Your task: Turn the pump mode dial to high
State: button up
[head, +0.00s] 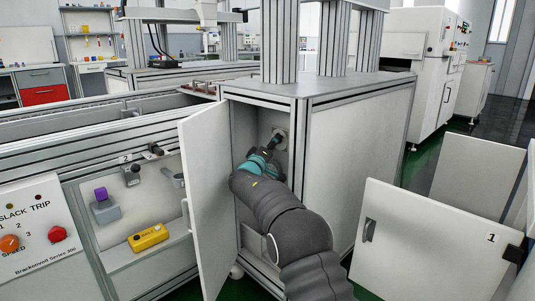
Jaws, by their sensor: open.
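The cabinet (355,150) under the conveyor frame has its door (208,200) swung open to the left. My arm reaches into the opening, and my gripper (276,140) is at the back wall inside, small and dark. A pale round fitting (281,130) shows on that wall right at the fingertips. It may be the pump mode dial, but the gripper covers much of it. Its markings and setting cannot be read, and I cannot tell whether the fingers touch it. The gripper is open.
A "Slack Trip" panel (30,215) with an orange speed knob (9,243) and a red knob (57,234) is at left. A yellow box (148,237) lies on a ledge. A door marked 1 (425,245) stands at right. The opening is narrow around my arm.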

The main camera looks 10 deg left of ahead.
jog(key=v, duration=1.1)
jog(key=shift+s+f, duration=0.2)
